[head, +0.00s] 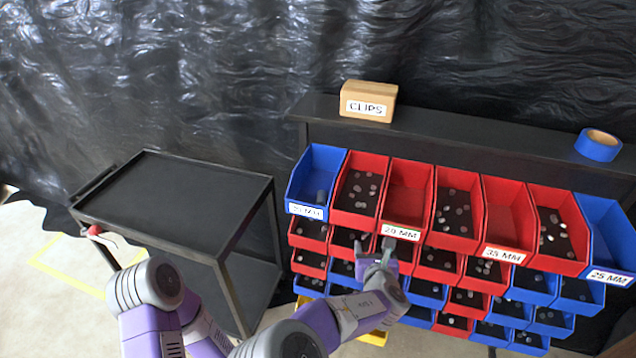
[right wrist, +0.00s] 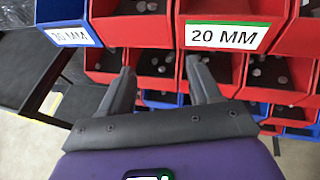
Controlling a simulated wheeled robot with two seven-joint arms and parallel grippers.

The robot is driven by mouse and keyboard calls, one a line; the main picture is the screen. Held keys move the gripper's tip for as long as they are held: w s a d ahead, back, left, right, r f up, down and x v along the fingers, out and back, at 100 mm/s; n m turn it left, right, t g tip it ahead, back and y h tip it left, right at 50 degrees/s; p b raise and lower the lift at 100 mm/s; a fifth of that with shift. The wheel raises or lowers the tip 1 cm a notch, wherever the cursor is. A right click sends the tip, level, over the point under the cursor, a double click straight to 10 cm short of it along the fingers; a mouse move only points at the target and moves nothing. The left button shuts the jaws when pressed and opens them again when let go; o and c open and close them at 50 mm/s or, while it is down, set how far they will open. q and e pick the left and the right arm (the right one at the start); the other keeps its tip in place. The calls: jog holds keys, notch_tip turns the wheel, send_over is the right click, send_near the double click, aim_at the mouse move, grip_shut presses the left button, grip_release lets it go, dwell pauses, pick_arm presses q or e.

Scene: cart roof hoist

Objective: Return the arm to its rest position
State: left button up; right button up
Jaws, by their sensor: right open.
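My right gripper (head: 377,250) is in front of the rack of bins, below the bin labelled 20 MM (head: 402,232). In the right wrist view its two fingers (right wrist: 161,75) are spread apart with nothing between them. The red bin labelled 20 MM (right wrist: 228,37) is just above and beyond the fingertips there. My right arm (head: 335,318) reaches up from the bottom of the head view. Part of my left arm (head: 150,290) shows at the lower left, but I do not make out its gripper.
A black cart (head: 180,195) stands left of the rack. A small red thing (head: 94,231) is by its near left corner. A box labelled CLIPS (head: 367,100) and a blue tape roll (head: 598,144) sit on the rack's top shelf. Several bins hold small dark pieces.

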jog(key=s+d+f+m+g, duration=0.25)
jog(key=s+f+m, duration=0.3)
jog(key=f, duration=0.35)
jog(key=s+d+f+m+g+h, duration=0.1)
jog(key=s+d+f+m+g, duration=0.15)
jog(key=s+f+m, duration=0.4)
jog(key=s+d+f+m+g, duration=0.2)
jog(key=s+f+m+g, duration=0.15)
jog(key=f+m, duration=0.5)
jog(key=s+a+f+m+g+y, duration=0.2)
jog(key=s+a+m, duration=0.3)
jog(key=m, duration=0.4)
jog(key=s+a+f+m+g+y, duration=0.2)
jog(key=s+a+m, duration=0.4)
jog(key=m, duration=0.3)
jog(key=shift+s+a+f+g+y, duration=0.15)
jog(key=shift+f+g+y, duration=0.15)
jog(key=shift+y, duration=0.5)
